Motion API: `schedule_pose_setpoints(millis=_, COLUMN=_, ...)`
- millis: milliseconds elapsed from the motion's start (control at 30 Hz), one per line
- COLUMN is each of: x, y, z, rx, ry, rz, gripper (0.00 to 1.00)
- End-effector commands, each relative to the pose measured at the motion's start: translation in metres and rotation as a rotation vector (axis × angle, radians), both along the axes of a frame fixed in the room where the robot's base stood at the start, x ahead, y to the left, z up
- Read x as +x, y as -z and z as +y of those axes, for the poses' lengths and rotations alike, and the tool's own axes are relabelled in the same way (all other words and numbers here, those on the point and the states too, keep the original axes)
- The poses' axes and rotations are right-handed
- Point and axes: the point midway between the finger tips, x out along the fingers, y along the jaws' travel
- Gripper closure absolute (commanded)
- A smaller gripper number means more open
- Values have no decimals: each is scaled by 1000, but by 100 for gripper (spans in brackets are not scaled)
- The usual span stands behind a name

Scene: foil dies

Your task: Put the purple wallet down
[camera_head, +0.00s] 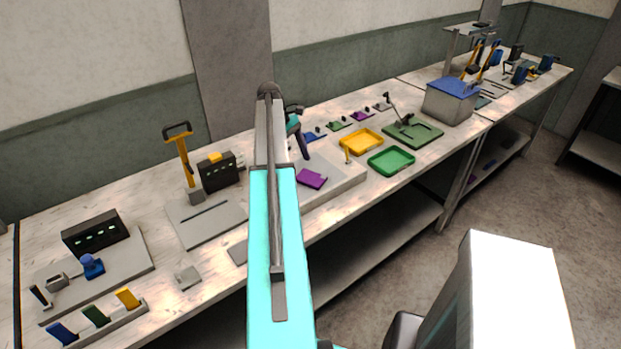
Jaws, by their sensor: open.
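The purple wallet (311,178) lies flat on a light grey board (345,178) near the middle of the bench, just right of my arm. My gripper (305,153) points down close behind the wallet and is partly hidden by my cyan arm. It is open, and a small gap seems to separate it from the wallet. The left part of the grey board is hidden behind my arm.
A yellow tray (361,142) and a green tray (391,161) stand to the right. A small yellow post (347,155) stands at the board's edge. A yellow-handled press (184,160) and a black box (218,171) stand to the left.

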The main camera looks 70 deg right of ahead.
Motion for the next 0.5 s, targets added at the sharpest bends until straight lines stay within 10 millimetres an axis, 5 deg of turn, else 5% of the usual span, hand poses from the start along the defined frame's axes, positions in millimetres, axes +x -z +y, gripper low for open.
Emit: schedule_pose_setpoints(millis=500, x=-13, y=31, z=3, rx=0, ry=1, rz=0, gripper=23)
